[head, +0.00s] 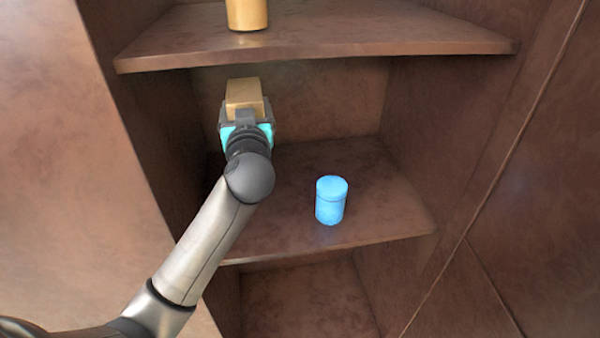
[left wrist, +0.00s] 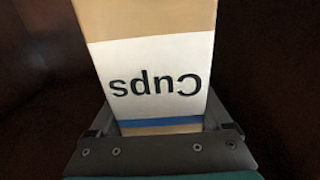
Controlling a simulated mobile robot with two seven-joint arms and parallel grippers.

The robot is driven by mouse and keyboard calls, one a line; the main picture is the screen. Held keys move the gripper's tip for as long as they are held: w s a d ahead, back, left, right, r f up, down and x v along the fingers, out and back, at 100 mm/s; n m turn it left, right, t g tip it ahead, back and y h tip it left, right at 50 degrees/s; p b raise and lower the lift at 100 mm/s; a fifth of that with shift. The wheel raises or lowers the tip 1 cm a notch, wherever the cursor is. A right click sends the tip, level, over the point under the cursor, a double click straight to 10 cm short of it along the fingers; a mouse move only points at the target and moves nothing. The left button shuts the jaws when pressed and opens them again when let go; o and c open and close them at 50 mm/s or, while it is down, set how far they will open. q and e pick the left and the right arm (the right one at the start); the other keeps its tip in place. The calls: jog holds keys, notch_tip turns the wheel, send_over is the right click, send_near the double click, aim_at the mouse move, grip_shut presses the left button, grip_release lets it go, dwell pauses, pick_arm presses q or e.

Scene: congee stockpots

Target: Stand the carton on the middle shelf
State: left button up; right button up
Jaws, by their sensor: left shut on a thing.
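The carton (head: 243,92) is a tan box in my left gripper, inside the middle compartment of the brown cabinet. My left gripper (head: 246,117) is shut on it, and my arm hides the carton's lower part in the head view. In the left wrist view the carton (left wrist: 160,50) shows a white label reading "Cups", upside down, with a blue stripe. The gripper fingers (left wrist: 160,122) sit on both its sides. The middle shelf (head: 385,205) is below the carton; I cannot tell whether they touch. My right gripper is not in view.
A blue lidded canister (head: 331,200) stands on the middle shelf, right of my arm. A tan container (head: 247,14) stands on the upper shelf (head: 400,35), whose front edge is above the carton. The middle shelf's right side is clear.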

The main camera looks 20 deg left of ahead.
pick_arm(q)
notch_tip(320, 180, down, 20)
jog(key=b, duration=1)
jog(key=shift+r, duration=0.15)
jog(key=shift+s, duration=0.1)
jog(key=o, duration=1.5)
jog(key=shift+d+f, duration=0.1)
jog(key=shift+f, duration=0.1)
jog(key=p+v, duration=0.2)
jog(key=v, duration=1)
jog(key=shift+r, duration=0.1)
